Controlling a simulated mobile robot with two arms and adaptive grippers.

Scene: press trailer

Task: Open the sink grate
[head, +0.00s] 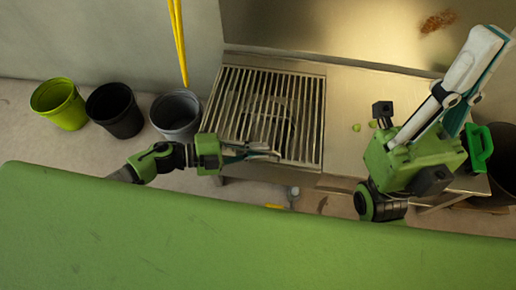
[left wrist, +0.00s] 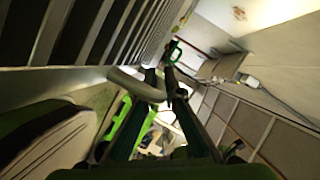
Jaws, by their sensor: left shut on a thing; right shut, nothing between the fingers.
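The sink grate (head: 313,120), a metal panel of parallel bars, lies over the sink at the left end of the metal counter. It looks flat, with a dark round shape beneath it. My left gripper (head: 274,153) is at its front edge, shut on a grey curved handle (left wrist: 128,82) in the left wrist view. The grate's bars (left wrist: 100,30) fill the upper left there. Whether the handle joins the grate is hard to see. My right gripper (head: 490,40) is shut and empty, raised above the counter's right side, apart from the grate.
Lime (head: 58,104), black (head: 114,111) and grey (head: 177,115) buckets stand on the floor at left. A yellow pole (head: 179,45) leans behind the grey one. Small green bits (head: 356,128) lie on the counter (head: 350,95). A dark bin (head: 503,165) stands at right.

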